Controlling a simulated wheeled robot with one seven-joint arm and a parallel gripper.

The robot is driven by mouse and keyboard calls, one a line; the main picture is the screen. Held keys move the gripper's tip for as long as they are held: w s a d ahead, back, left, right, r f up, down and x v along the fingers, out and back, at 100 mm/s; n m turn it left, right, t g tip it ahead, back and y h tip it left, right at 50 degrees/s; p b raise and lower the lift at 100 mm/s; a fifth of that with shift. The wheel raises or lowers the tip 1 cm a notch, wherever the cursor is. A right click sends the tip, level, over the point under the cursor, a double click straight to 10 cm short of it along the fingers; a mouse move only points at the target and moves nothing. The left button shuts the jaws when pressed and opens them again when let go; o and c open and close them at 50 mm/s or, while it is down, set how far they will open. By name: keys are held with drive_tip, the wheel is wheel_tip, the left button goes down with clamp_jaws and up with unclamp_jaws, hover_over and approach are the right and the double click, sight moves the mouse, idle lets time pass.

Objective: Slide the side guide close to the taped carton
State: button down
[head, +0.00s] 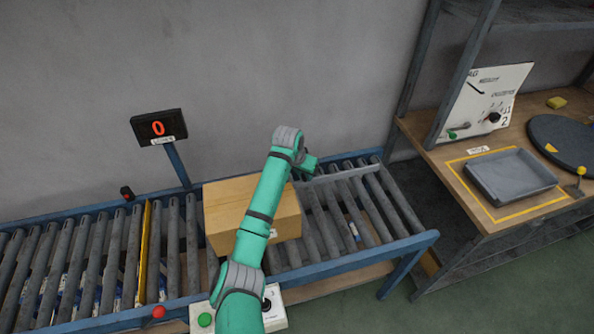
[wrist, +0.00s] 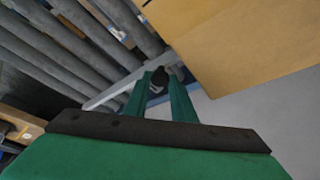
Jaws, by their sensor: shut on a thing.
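The brown carton (head: 240,205) sits on the roller conveyor, partly covered by my arm in the head view. It also fills the upper right of the wrist view (wrist: 235,45). The side guide (head: 345,171) is a light grey bar lying over the rollers to the right of the carton, and it also shows in the wrist view (wrist: 105,97). My gripper (wrist: 161,86) is shut on the guide's dark knob (wrist: 160,76), beside the carton. In the head view my gripper (head: 308,168) is mostly hidden behind my wrist. The exact gap between guide and carton is unclear.
A yellow bar (head: 143,250) crosses the rollers left of the carton. A display reading 0 (head: 158,128) stands behind the conveyor. A control box (head: 275,312) is at the front. A wooden bench (head: 440,165) with a grey tray (head: 510,180) is at right.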

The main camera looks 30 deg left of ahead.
drive_tip(key=shift+a, duration=0.2)
drive_tip(key=c, duration=1.5)
unclamp_jaws()
drive_tip(key=shift+w, duration=0.15)
drive_tip(key=shift+w, duration=0.1)
drive_tip(key=shift+d+r, duration=0.2)
drive_tip(key=shift+r, duration=0.05)
drive_tip(key=v, duration=1)
drive_tip(key=shift+a+r, duration=0.15)
drive_tip(key=shift+a, duration=0.05)
drive_tip(key=shift+s, duration=0.25)
